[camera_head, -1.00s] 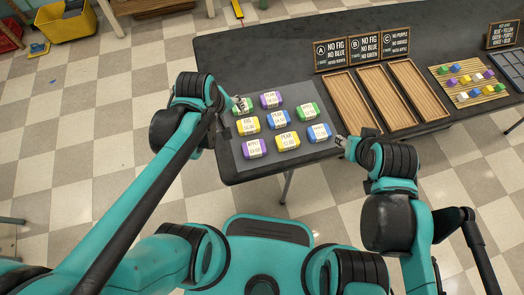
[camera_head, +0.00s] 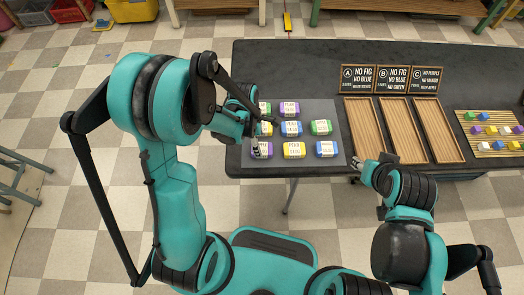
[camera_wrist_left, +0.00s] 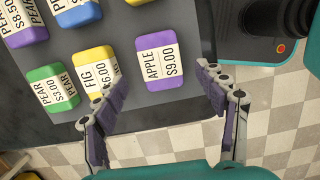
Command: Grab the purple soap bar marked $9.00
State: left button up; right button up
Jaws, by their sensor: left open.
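The purple soap bar (camera_wrist_left: 161,57) has a white label reading APPLE $9.00 and lies on the grey mat (camera_wrist_left: 130,120). In the left wrist view it sits just beyond and between the tips of my left gripper (camera_wrist_left: 157,82), which is open and empty. In the head view the same purple bar (camera_head: 267,150) is at the mat's front left corner, partly covered by my left gripper (camera_head: 256,148). My right gripper (camera_head: 368,166) is by the table's front edge, right of the mat, too small to read its jaws.
A yellow FIG bar (camera_wrist_left: 96,68) and a green PEAR bar (camera_wrist_left: 52,87) lie close to the purple one. Another purple bar (camera_head: 289,109) lies at the mat's back. Three wooden trays (camera_head: 405,130) with signs stand to the right. The black table's edge is near.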

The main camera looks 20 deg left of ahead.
aim_at(262, 148)
pick_arm(q)
jog(key=f+b, duration=0.1)
jog(key=f, duration=0.1)
jog(key=d+f, duration=0.1)
jog(key=f, duration=0.1)
jog(key=shift+w+f+b, duration=0.1)
jog(key=shift+b, duration=0.3)
jog(key=shift+c, duration=0.7)
jog(key=c, duration=1.2)
